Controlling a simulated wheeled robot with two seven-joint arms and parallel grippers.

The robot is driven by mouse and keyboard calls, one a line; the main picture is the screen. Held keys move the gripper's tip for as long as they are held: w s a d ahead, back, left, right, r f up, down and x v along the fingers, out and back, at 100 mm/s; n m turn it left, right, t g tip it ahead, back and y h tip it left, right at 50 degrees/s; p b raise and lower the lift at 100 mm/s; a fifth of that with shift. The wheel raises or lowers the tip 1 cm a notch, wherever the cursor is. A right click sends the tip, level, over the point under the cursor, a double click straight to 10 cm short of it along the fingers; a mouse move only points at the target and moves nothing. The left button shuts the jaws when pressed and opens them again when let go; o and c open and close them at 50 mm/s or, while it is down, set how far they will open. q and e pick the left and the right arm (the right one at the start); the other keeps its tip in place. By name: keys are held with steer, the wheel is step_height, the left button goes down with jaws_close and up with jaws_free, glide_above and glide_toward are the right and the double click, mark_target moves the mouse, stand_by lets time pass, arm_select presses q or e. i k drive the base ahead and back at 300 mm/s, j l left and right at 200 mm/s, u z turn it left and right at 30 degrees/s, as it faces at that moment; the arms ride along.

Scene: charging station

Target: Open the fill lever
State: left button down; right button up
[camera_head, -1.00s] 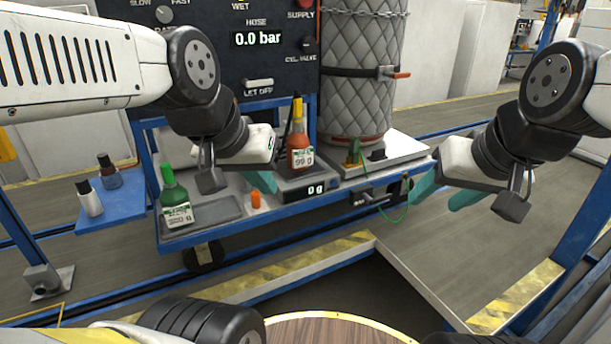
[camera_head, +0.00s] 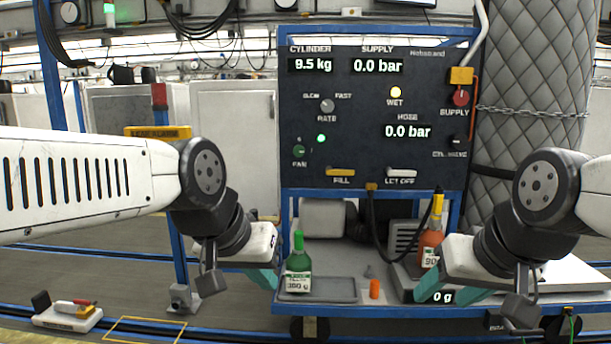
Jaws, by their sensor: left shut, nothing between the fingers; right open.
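The fill lever (camera_head: 340,172) is a small yellow handle above the word FILL, low on the dark control panel (camera_head: 362,110). It lies horizontal. My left gripper (camera_head: 262,282), with teal fingers, is shut and empty, below and left of the lever, near the cart's left edge. My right gripper (camera_head: 425,290) is open, below and right of the lever, in front of the scale and the orange bottle. Both grippers are well apart from the lever. My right gripper partly hides the scale.
A white LET OFF lever (camera_head: 401,173) sits right of the fill lever. A green bottle (camera_head: 298,266) stands on the tray, with an orange cap (camera_head: 375,289) nearby. A dark hose (camera_head: 374,225) hangs below the panel.

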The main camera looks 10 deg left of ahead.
mark_target(330, 171)
steer(key=i+j+z, duration=0.15)
steer(key=j+z, duration=0.5)
steer(key=i+j+z, duration=0.1)
steer(key=j+z, duration=0.2)
steer(key=j, duration=0.25)
